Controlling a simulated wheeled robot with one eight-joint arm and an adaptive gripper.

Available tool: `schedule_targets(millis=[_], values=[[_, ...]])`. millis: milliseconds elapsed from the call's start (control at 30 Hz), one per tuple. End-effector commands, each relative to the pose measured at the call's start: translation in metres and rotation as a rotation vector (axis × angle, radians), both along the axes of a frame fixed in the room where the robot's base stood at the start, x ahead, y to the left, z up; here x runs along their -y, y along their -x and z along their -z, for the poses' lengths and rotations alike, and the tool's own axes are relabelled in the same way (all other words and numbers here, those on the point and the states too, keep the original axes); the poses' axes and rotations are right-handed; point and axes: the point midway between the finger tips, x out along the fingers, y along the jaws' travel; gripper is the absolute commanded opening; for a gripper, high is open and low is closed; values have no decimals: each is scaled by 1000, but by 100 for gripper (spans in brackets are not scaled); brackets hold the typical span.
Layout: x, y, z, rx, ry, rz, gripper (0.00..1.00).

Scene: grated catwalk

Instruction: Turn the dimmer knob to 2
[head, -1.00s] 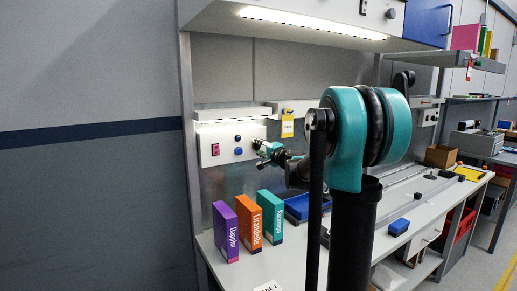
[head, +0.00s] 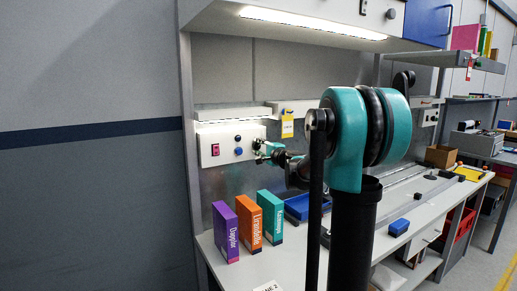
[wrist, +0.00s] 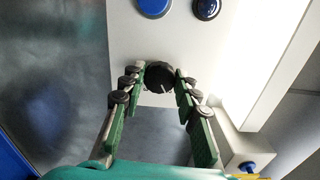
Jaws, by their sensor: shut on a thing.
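The dark round dimmer knob (wrist: 159,77) sits on a pale panel in the wrist view, with a small light mark near its lower edge. The fingertips of my gripper (wrist: 160,80) are at its two sides, shut on it. I cannot read a scale or number around the knob. In the head view my gripper (head: 263,150) is at the right part of the white control box (head: 226,158), and it hides the knob there.
The box also carries a red switch (head: 215,149) and a blue button (head: 238,151). Purple, orange and teal boxes (head: 272,217) stand on the bench below. A blue tray (head: 298,207) lies behind them. A yellow tag (head: 287,127) hangs right of the box.

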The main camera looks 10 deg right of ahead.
Motion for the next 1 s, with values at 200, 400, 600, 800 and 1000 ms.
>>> schedule_targets(millis=[200, 400, 600, 800, 1000], values=[[1, 0, 1, 0, 1, 1, 49], [0, 0, 0, 0, 1, 1, 52], [2, 5, 0, 0, 1, 1, 52], [15, 34, 0, 0, 1, 3, 52], [31, 72, 1, 0, 1, 4, 52]])
